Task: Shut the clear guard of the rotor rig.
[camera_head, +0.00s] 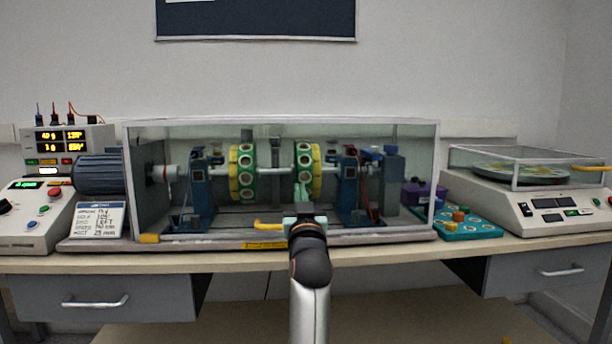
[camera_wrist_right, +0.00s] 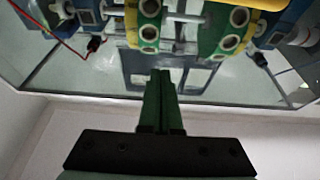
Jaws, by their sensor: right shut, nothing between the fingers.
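The clear guard (camera_head: 395,131) is a pale-framed transparent box around the rotor rig, and it looks down over the rig with its front lower edge near the base. Its yellow handle (camera_head: 268,226) shows low at the front, partly hidden by my right gripper. Inside, the green and yellow rotor discs (camera_head: 241,172) sit on a shaft between blue stands. My right gripper (camera_head: 303,190) is shut and empty, in front of the guard at the middle. Its dark green fingers (camera_wrist_right: 160,78) are together in the right wrist view, with the rotor discs (camera_wrist_right: 148,25) beyond. My left gripper is out of view.
A blue-grey motor (camera_head: 100,174) and a control box (camera_head: 33,215) stand at the left. A teal tray (camera_head: 470,232) and a white balancing machine with a clear cover (camera_head: 540,205) stand at the right. Two drawers hang under the bench (camera_head: 375,254).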

